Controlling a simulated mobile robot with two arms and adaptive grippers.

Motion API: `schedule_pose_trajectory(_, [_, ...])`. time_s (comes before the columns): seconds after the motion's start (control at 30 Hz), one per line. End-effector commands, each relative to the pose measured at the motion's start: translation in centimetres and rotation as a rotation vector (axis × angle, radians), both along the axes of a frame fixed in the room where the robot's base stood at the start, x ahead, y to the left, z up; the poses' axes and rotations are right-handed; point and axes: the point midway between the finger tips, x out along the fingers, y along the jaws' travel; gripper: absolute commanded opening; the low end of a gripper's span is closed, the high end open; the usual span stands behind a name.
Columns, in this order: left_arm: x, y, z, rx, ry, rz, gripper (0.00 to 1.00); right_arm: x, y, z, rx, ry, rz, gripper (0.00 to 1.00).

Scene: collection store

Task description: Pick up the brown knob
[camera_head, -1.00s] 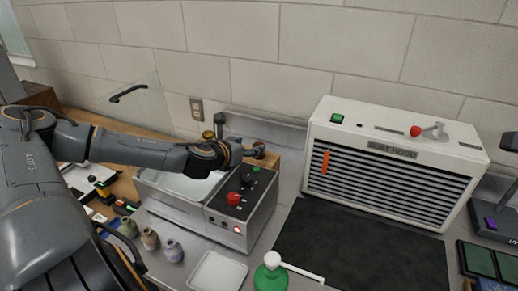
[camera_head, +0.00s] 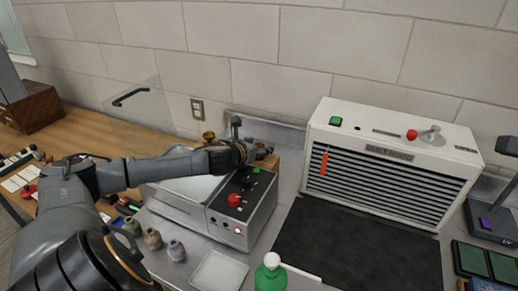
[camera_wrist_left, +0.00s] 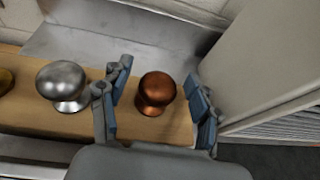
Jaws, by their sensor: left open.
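The brown knob (camera_wrist_left: 156,90) is a shiny coppery knob standing upright on a wooden strip (camera_wrist_left: 180,122). In the left wrist view my left gripper (camera_wrist_left: 157,76) is open, with one blue-padded finger on each side of the knob; it looks apart from both. A silver knob (camera_wrist_left: 62,82) stands to its left on the same strip, just outside the left finger. In the head view my left gripper (camera_head: 246,153) is over the strip behind the control box, and the brown knob is mostly hidden there. My right gripper is not in view.
A white louvred unit (camera_head: 395,150) stands close on the right of the strip. The box with the red button (camera_head: 234,200) lies in front of the gripper. Small bottles (camera_head: 153,238) and a green bottle (camera_head: 270,275) stand nearer. The dark mat (camera_head: 350,245) is clear.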

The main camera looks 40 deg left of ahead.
Motion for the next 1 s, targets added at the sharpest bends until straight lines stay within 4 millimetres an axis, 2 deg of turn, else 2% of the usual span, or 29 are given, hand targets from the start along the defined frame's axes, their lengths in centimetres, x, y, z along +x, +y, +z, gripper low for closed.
schedule_pose_trajectory(0.23, [0.1,0.0,-0.1,0.001,0.000,-0.001,0.62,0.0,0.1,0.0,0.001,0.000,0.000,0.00])
schedule_pose_trajectory(0.53, [0.1,0.0,-0.1,0.001,0.000,-0.001,0.01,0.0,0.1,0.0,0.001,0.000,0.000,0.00])
schedule_pose_trajectory(0.83, [0.1,0.0,0.2,0.001,-0.002,-0.001,0.00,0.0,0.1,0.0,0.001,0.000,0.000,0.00])
schedule_pose_trajectory(1.0, [0.2,0.1,1.5,0.004,-0.005,-0.002,0.00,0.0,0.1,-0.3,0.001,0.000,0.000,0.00])
